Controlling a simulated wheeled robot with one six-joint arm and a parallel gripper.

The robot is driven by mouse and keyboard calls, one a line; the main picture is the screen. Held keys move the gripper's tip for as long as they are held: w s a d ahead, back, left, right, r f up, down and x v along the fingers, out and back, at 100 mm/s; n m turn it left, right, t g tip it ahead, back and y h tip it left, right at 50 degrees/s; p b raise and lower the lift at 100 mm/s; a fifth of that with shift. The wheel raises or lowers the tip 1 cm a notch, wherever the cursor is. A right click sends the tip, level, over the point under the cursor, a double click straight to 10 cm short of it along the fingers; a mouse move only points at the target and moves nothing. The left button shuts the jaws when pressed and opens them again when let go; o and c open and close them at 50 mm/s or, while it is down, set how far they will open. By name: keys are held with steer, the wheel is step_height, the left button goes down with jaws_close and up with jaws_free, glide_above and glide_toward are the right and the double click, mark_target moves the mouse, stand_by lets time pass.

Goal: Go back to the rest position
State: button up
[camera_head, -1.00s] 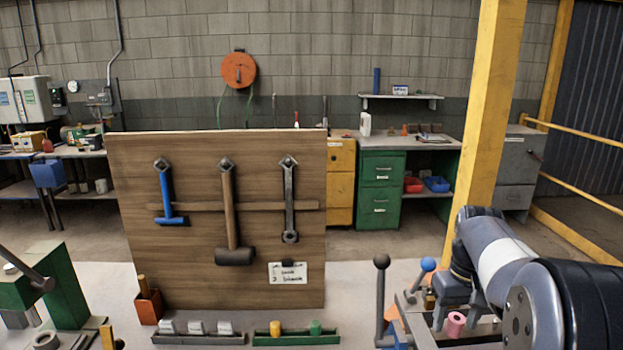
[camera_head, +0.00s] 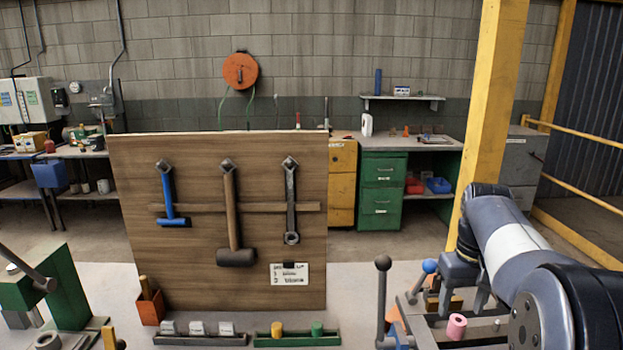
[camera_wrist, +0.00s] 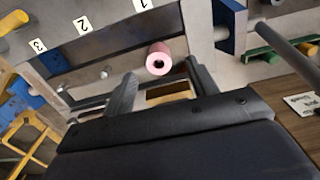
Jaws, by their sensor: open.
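My gripper (camera_head: 463,302) points down over the bench at the right in the head view. In the wrist view its two fingers (camera_wrist: 162,88) stand apart with nothing clasped between them. A yellow-brown block (camera_wrist: 170,93) shows in the gap, beyond the fingers. A pink hollow roll (camera_head: 457,326) lies on the fixture just below the gripper; it also shows in the wrist view (camera_wrist: 158,60), ahead of the fingers and apart from them. My arm reaches in from the right edge of the head view.
A lever with a dark ball knob (camera_head: 382,263) and a blue-knobbed lever (camera_head: 429,265) stand left of my gripper. A wooden tool board (camera_head: 190,285) holds a blue hammer, a mallet and a wrench. A yellow post (camera_head: 490,110) rises behind my arm. The numbered plates (camera_wrist: 84,24) show in the wrist view.

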mark_target(458, 321)
step_height(458, 321, up, 6)
step_height(458, 321, down, 11)
steer(key=shift+r, duration=0.1)
step_height(458, 321, up, 7)
steer(key=p, duration=0.4)
steer(key=shift+r+p, duration=0.6)
